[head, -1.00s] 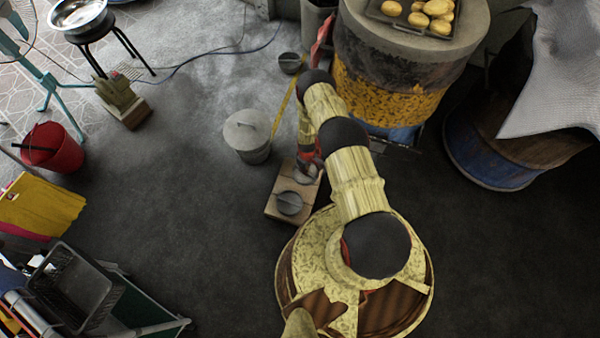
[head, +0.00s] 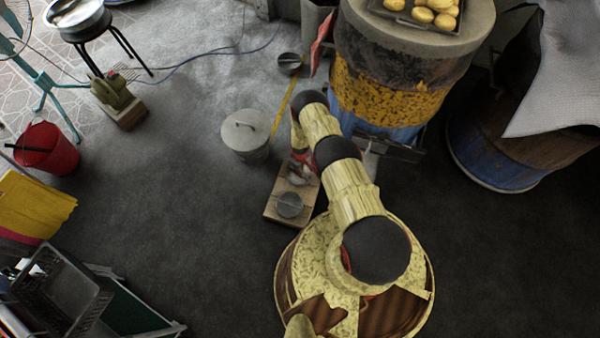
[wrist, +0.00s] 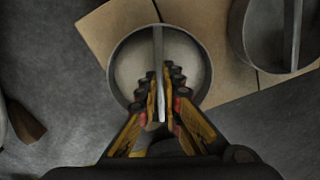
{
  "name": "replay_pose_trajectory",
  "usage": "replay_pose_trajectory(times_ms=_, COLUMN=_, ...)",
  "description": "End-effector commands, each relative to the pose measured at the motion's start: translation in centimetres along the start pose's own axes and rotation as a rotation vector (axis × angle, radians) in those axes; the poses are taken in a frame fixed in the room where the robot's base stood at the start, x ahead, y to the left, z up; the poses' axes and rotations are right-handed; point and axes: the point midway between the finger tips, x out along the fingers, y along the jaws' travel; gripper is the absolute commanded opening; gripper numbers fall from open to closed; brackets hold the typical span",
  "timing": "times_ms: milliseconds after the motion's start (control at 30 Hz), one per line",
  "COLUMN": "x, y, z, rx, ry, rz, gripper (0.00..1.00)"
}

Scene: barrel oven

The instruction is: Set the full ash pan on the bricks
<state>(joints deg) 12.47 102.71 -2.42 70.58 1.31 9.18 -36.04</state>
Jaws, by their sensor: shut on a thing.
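My gripper (wrist: 161,100) is shut on the upright strap handle of a round grey pan (wrist: 206,72) filled with pale ash. In the wrist view the pan lies over the tan bricks (wrist: 110,28), with its lower left rim near or past their edge. I cannot tell whether its base touches them. In the head view the ash pan (head: 298,177) is at the far end of the bricks (head: 272,213), partly hidden by my gripper (head: 299,165). A second, darker round pan (head: 289,205) with a handle sits on the near end; it shows at the wrist view's upper right (wrist: 250,55).
A grey lidded bin (head: 245,135) stands just left of the bricks. The barrel oven (head: 400,85) with a tray of rolls (head: 430,15) is at the back right. A dark pot (head: 290,64) and yellow strip lie behind. Floor to the left is clear up to a red bucket (head: 48,148).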

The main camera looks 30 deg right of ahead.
Motion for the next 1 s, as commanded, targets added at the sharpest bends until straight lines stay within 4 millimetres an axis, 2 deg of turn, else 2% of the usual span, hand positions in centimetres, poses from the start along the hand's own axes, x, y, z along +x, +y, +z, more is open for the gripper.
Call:
replay_pose_trajectory(times_ms=133, x=0.2, y=0.0, z=0.1, rx=0.0, ry=-0.001, rz=-0.001, gripper=0.0)
replay_pose_trajectory(times_ms=167, x=0.3, y=-0.1, z=0.1, rx=0.0, ry=-0.002, rz=-0.001, gripper=0.08)
replay_pose_trajectory(times_ms=467, x=0.3, y=-0.1, z=0.1, rx=0.0, ry=-0.001, rz=-0.001, gripper=0.25)
replay_pose_trajectory(times_ms=833, x=0.0, y=0.0, z=0.1, rx=0.0, ry=-0.001, rz=0.0, gripper=0.25)
replay_pose_trajectory(times_ms=1000, x=-2.6, y=0.0, z=-0.1, rx=0.0, ry=0.001, rz=0.0, gripper=0.25)
